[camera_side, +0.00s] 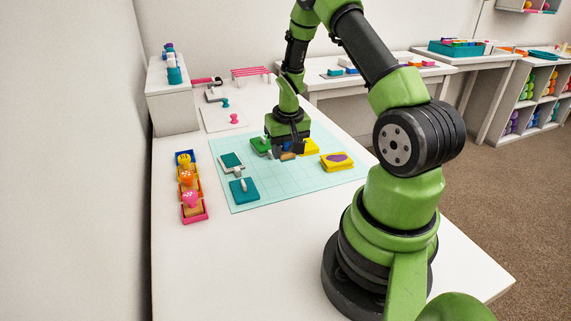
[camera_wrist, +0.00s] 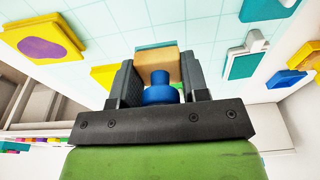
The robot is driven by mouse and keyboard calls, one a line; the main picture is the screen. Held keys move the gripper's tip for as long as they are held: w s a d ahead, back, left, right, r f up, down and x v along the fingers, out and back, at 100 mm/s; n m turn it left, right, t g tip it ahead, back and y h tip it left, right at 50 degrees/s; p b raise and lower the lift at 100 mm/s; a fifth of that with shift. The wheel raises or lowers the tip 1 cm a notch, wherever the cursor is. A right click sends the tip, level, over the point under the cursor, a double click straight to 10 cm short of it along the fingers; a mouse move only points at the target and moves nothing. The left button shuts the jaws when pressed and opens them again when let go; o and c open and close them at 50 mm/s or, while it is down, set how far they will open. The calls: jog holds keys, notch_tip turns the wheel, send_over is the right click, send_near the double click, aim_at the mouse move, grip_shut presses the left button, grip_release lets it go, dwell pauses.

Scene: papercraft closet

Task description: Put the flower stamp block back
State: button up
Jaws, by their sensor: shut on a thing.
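My gripper (camera_side: 288,153) is shut on a wooden block with a blue knob, over the mat among ink pads. The held block (camera_wrist: 160,65) shows between the fingers (camera_wrist: 157,90) in the wrist view, its blue knob toward the camera. Its stamping face is hidden, so I cannot see whether it bears a flower. At the left of the table is a row of coloured trays: blue (camera_side: 177,158), orange (camera_side: 197,182) and pink (camera_side: 204,214). Yellow, orange and pink knobbed pieces show there. The blue tray also shows in the wrist view (camera_wrist: 286,79).
On the pale teal mat (camera_side: 290,185) lie a yellow pad with a purple patch (camera_side: 337,161), a teal pad (camera_side: 244,190), a white-framed teal piece (camera_side: 231,164) and a green pad (camera_side: 259,146). A white box (camera_side: 172,105) stands behind the trays. The front mat is clear.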

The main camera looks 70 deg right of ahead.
aim_at(285, 172)
jog(key=shift+f, duration=2.2)
jog(key=o, duration=1.1)
jog(key=shift+f, duration=0.15)
